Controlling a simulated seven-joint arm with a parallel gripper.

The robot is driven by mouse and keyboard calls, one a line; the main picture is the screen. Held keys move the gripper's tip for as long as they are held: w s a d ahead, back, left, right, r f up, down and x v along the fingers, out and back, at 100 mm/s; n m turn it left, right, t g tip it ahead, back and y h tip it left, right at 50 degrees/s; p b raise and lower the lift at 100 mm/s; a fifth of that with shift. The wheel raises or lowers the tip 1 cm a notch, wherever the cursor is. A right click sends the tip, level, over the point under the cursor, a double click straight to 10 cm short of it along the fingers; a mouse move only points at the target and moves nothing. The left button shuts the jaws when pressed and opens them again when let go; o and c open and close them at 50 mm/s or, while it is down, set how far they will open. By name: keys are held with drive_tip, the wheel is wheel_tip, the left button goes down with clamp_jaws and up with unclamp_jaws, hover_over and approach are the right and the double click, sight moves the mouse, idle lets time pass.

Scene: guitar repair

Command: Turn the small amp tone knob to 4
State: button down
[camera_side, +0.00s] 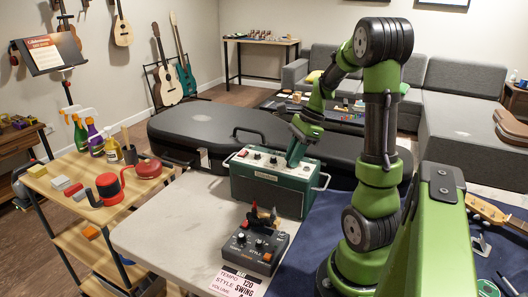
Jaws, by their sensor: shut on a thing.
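The small amp (262,193) is a dark green box with a pale top panel, standing on the light work table near the middle of the view. Several small dark knobs, one of them here (257,156), line its top panel. My gripper (291,163) reaches down to the right part of that panel and is shut on a knob there. The gripped knob and the fingertips are mostly hidden and too small to make out. I cannot read the knob's label, pointer or scale.
A dark pedal box (256,245) with knobs stands in front of the amp, beside a printed card (237,282). A black guitar case (190,133) lies behind. A wooden cart (80,205) with bottles and a red container is at left. A guitar neck (492,211) lies at right.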

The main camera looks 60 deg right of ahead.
drive_tip(key=shift+w+d+n+g+y, duration=0.15)
drive_tip(key=shift+n+g, duration=0.2)
drive_tip(key=shift+n, duration=0.6)
drive_tip(key=shift+n+g+y, duration=0.2)
drive_tip(key=shift+n+g, duration=0.1)
drive_tip(key=shift+n, duration=0.7)
drive_tip(key=shift+w+d+n+g+y, duration=0.15)
drive_tip(key=shift+n+g, duration=0.2)
drive_tip(key=shift+n, duration=0.6)
drive_tip(key=shift+a, duration=0.15)
drive_tip(key=c, duration=1)
unclamp_jaws()
drive_tip(key=shift+c, duration=0.2)
drive_tip(key=v, duration=1.7)
drive_tip(key=shift+f, duration=0.1)
